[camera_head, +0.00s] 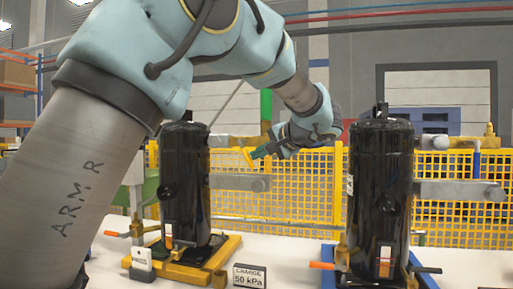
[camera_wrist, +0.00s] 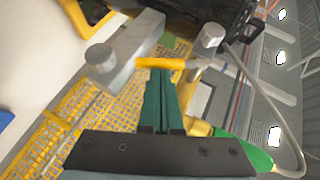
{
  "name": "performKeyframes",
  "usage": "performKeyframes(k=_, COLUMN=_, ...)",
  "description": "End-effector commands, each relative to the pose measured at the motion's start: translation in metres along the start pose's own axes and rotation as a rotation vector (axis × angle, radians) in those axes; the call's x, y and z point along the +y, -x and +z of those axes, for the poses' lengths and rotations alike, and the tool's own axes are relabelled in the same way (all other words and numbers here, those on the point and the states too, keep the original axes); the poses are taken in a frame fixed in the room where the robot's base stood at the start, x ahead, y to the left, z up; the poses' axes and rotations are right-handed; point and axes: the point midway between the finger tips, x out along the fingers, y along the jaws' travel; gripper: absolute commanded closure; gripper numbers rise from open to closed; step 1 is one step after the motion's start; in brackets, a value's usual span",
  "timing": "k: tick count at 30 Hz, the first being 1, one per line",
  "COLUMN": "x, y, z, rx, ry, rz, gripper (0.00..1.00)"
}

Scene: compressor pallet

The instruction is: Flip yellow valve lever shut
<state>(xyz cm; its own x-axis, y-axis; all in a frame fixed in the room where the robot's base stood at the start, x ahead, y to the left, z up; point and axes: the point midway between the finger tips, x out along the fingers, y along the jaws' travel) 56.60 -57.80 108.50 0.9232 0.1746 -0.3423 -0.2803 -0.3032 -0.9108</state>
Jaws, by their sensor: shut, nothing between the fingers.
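The yellow valve lever (camera_wrist: 158,63) lies across the picture just beyond my fingertips in the wrist view, by grey metal fittings. In the head view, a small yellow piece, likely the lever (camera_head: 248,158), shows at the tip of my gripper (camera_head: 258,153), right of the left black compressor (camera_head: 184,180). My gripper has dark green fingers, closed together with nothing between them, and they also show in the wrist view (camera_wrist: 161,74). The fingertips are right at the lever; I cannot tell whether they touch it. The valve body behind the lever is partly hidden.
A second black compressor (camera_head: 380,195) stands at the right. Grey horizontal bars (camera_head: 240,182) extend from beside the compressors. A yellow mesh fence (camera_head: 285,195) runs behind. A sign reading 50 kPa (camera_head: 249,276) stands on the white surface between the yellow and blue bases.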

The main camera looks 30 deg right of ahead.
Motion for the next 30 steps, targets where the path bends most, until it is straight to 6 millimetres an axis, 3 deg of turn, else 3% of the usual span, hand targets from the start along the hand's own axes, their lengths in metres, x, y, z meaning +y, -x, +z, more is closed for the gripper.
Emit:
performKeyframes(k=1, x=0.011, y=-0.005, z=0.004, rx=-0.001, ry=-0.025, rz=-0.037, gripper=1.00)
performKeyframes(k=13, x=0.016, y=-0.019, z=0.013, rx=-0.002, ry=-0.194, rz=-0.287, gripper=1.00)
performKeyframes(k=30, x=0.013, y=-0.024, z=0.017, rx=-0.001, ry=-0.192, rz=-0.286, gripper=1.00)
